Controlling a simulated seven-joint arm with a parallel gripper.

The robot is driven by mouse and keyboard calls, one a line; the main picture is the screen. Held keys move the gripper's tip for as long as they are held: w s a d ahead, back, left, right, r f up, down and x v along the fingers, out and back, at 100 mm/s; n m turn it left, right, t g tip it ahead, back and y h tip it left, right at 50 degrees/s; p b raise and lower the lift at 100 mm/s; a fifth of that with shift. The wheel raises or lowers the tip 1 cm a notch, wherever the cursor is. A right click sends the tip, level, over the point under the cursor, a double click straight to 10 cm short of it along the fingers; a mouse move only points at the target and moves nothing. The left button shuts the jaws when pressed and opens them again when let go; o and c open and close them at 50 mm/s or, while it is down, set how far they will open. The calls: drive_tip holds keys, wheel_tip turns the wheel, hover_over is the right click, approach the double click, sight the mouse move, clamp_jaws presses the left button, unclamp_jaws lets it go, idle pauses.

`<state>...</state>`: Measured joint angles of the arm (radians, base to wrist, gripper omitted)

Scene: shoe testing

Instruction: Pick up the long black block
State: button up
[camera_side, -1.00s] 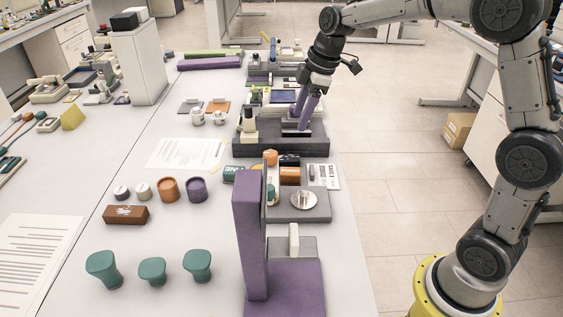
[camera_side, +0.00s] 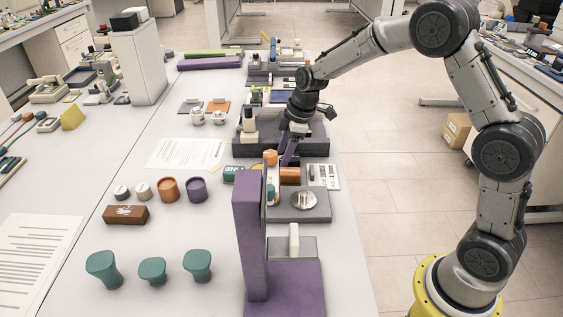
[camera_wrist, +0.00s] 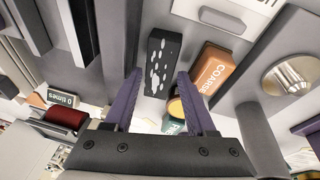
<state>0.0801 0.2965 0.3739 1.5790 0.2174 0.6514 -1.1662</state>
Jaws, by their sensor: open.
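A long black block with pale spots on its top (camera_wrist: 161,62) lies in the wrist view, just beyond and between my fingertips. In the side view I cannot make it out; my gripper covers that spot. My gripper (camera_side: 288,160) points down just in front of the dark grey tray. Its two purple fingers (camera_wrist: 160,76) are apart, with nothing held between them. The block's near end appears close to the fingertips in the wrist view; I cannot tell the height gap.
An orange block marked COARSE (camera_wrist: 212,72) lies right beside the black block. A yellow-topped round piece (camera_wrist: 176,106) is near the right finger. The grey plate with a metal disc (camera_side: 303,201) and the dark grey tray (camera_side: 316,143) flank the spot. A purple stand (camera_side: 250,235) rises nearer the camera.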

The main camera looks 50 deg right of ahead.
drive_tip(key=shift+w+f, duration=0.15)
drive_tip(key=shift+f, duration=0.45)
drive_tip(key=shift+f, duration=0.25)
clamp_jaws()
